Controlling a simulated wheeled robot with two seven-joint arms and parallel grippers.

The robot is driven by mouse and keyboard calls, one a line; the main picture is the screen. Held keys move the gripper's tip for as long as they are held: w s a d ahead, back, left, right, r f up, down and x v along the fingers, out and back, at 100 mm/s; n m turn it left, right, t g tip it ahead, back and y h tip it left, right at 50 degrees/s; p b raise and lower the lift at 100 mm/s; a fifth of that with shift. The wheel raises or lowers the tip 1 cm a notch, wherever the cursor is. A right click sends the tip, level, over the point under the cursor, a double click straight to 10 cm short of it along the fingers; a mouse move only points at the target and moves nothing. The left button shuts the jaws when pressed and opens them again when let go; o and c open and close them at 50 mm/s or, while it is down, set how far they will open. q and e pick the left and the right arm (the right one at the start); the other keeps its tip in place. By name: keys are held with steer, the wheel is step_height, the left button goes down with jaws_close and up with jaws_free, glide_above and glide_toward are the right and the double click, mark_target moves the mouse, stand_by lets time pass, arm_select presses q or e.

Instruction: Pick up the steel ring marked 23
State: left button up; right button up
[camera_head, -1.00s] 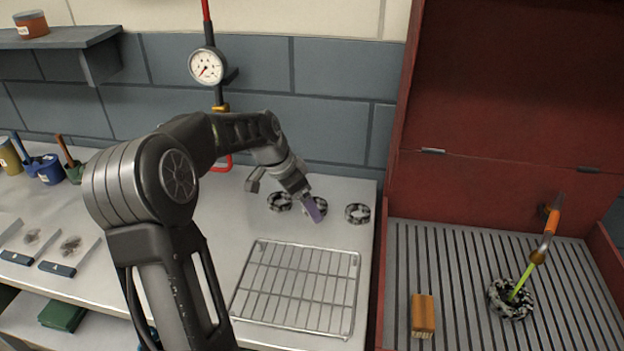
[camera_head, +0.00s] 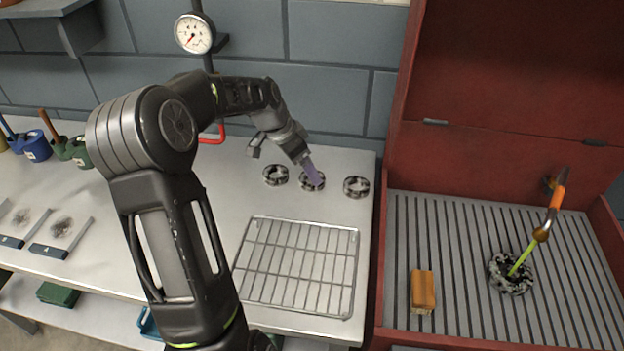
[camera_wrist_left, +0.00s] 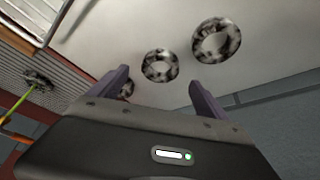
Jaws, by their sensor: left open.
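Three dark, mottled steel rings lie in a row on the pale bench: a left ring (camera_head: 276,175), a middle ring (camera_head: 308,186) and a right ring (camera_head: 356,187). No number is legible on any of them. My left gripper (camera_head: 313,178) is open above the middle ring and partly covers it in the head view. In the left wrist view the open fingers (camera_wrist_left: 160,92) stand on either side of the middle ring (camera_wrist_left: 160,66), apart from it. The left ring (camera_wrist_left: 216,40) lies beyond the right-hand finger, and the other finger partly hides the right ring (camera_wrist_left: 128,88). My right gripper is not visible.
A wire rack (camera_head: 297,266) lies in front of the rings. Right of the bench is a red case (camera_head: 470,160) with a slatted floor, holding a wooden-looking block (camera_head: 423,290) and another mottled ring (camera_head: 512,274) with a green-and-orange tool. A dial gauge (camera_head: 194,33) stands behind.

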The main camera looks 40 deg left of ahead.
mark_target(306, 187)
arm_select(q)
steer(key=shift+f, duration=0.1)
steer(key=shift+w+d+f+p, duration=0.1)
steer(key=shift+w+f+p, duration=0.05)
steer(key=shift+f+p, duration=0.15)
steer(key=p+x, duration=0.1)
steer(key=x, duration=0.2)
steer(key=shift+w+f, duration=0.15)
steer(key=shift+f, duration=0.05)
steer(key=shift+w+f, duration=0.15)
steer(key=shift+f, duration=0.25)
steer(key=shift+c, duration=0.5)
jaws_close()
